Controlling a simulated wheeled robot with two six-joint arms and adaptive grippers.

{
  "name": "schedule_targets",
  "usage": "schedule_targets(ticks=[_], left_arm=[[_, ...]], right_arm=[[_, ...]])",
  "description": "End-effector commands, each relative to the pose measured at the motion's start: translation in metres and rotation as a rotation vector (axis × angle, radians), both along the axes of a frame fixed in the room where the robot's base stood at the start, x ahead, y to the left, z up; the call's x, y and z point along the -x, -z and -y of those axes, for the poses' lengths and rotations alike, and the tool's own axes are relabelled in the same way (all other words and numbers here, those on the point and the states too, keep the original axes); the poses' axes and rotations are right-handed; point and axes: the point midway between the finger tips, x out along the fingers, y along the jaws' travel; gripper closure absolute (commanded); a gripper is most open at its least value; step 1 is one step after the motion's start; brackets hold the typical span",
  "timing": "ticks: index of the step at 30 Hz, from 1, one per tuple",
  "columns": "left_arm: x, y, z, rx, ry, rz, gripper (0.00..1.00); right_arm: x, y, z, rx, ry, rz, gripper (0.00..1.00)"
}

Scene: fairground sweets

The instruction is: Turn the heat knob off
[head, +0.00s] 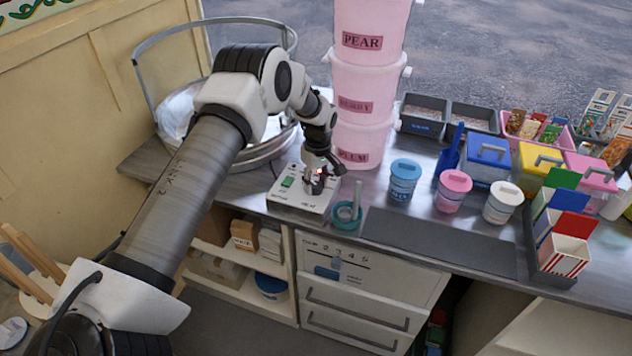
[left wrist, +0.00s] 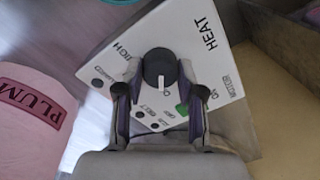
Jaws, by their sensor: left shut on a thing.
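The white control box (head: 290,198) stands on the counter in front of the pink tubs, with a green switch (head: 287,182) on its left. In the left wrist view its panel (left wrist: 205,62) shows the words HEAT and HIGH. The dark round heat knob (left wrist: 160,66) has a white mark that points toward the bottom of that view, beside partly hidden lettering. My left gripper (head: 318,182) is over the box; in the left wrist view its two fingers (left wrist: 160,84) are closed on the knob from both sides. My right gripper is not in view.
Stacked pink tubs (head: 362,95) rise close behind the box. A teal bowl (head: 347,215) with a stick-like handle stands just right of it. A large metal bowl (head: 262,150) is behind left. A dark mat (head: 440,240) lies bare at the front right.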

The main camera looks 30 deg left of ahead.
Motion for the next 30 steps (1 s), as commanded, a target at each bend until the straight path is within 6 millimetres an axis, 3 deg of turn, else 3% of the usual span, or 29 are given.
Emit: schedule_targets(ticks=[20, 21, 22, 30], left_arm=[[0.0031, 0.0036, 0.0003, 0.001, -0.068, -0.009, 0.97], [0.0031, 0.0036, 0.0002, 0.001, -0.068, -0.009, 0.48], [0.0030, 0.0033, 0.0001, 0.002, -0.068, -0.008, 0.37], [0.0012, 0.0012, -0.0001, 0.000, -0.067, -0.003, 0.37]], right_arm=[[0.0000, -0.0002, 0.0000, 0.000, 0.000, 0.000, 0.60], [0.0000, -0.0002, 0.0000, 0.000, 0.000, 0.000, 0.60], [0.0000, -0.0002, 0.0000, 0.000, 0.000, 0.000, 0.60], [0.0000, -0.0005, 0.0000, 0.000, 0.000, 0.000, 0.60]])
